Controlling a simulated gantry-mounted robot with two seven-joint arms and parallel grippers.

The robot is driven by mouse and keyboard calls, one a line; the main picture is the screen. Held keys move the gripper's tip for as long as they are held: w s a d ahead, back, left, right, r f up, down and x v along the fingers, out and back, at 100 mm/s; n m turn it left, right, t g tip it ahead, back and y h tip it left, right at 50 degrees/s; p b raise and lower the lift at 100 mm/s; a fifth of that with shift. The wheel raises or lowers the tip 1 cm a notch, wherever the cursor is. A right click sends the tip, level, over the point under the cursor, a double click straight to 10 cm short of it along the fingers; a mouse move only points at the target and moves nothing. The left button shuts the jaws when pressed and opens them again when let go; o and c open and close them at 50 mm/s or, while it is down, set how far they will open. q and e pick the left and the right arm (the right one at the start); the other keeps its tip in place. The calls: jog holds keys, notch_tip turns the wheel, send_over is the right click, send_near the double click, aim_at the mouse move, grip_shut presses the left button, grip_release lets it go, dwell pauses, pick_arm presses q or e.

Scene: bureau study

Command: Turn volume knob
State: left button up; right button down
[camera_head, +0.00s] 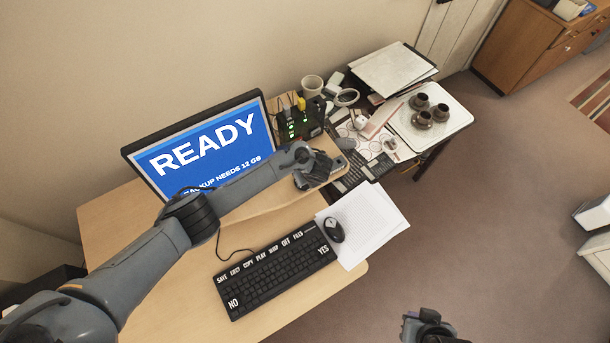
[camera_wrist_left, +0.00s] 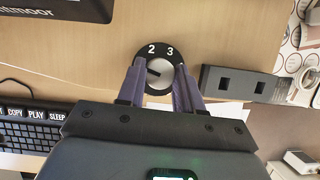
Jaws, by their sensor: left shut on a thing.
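The volume knob (camera_wrist_left: 158,80) is a pale round knob on a black dial plate (camera_wrist_left: 166,52) marked with a white 2 and 3. Its dark pointer line points to the left in the left wrist view, below the 2. My left gripper (camera_wrist_left: 159,68) is shut on the knob, one dark finger on each side. In the head view my left gripper (camera_head: 322,172) is beside the monitor's right edge and hides the knob. My right gripper (camera_head: 428,322) is at the bottom edge, away from the desk; its jaws are not clear.
The monitor (camera_head: 205,142) reads READY and BACKUP NEEDS 12 GB. A black keyboard (camera_head: 275,273), a mouse (camera_head: 334,230) and white paper (camera_head: 375,222) lie in front. A dark block (camera_wrist_left: 238,83) sits right of the knob. A white tray (camera_head: 455,112) holds brown cups.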

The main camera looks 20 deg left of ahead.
pick_arm(q)
jog(key=o, duration=1)
jog(key=p+v, duration=0.3)
jog(key=v, duration=0.7)
jog(key=shift+d+r+p, duration=0.1)
jog(key=shift+r+p, duration=0.2)
jog(key=shift+r, duration=0.1)
jog(key=shift+s+f, duration=0.1)
